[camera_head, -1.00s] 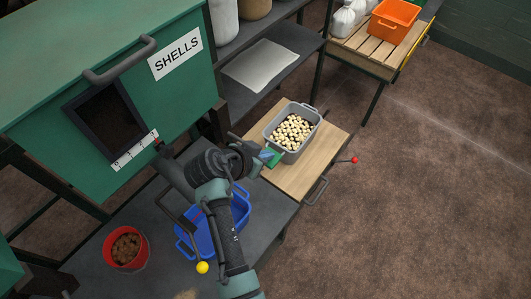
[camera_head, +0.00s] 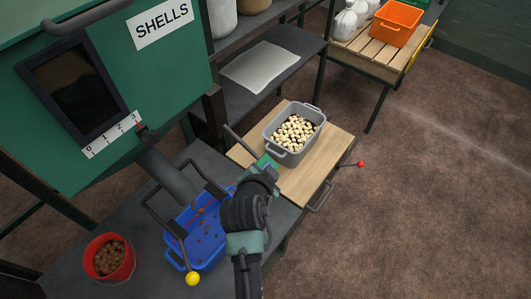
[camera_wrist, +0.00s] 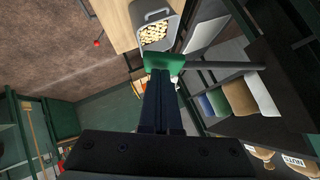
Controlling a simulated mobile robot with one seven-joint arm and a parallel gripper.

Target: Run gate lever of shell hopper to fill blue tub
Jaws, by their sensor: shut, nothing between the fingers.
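The green shell hopper (camera_head: 180,75), labelled SHELLS, stands at the left in the head view. Its 0-to-3 scale has a red pointer (camera_head: 142,128) near 3. A dark spout (camera_head: 172,178) slopes down toward the blue tub (camera_head: 213,250), which shows scattered brown bits and a red line inside. A bent dark lever with a yellow ball (camera_head: 192,278) reaches across the tub's near left side. My gripper (camera_head: 263,170) is shut and empty, right of the tub and apart from the lever. In the wrist view its fingers (camera_wrist: 163,95) point at a green piece (camera_wrist: 164,63).
A grey tub (camera_head: 290,155) of pale pieces sits on a wooden board (camera_head: 315,175) just beyond my gripper. A dark bar (camera_head: 240,138) runs left from the green piece. A red bucket (camera_head: 108,258) of brown pieces stands left of the blue tub. Open floor lies at the right.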

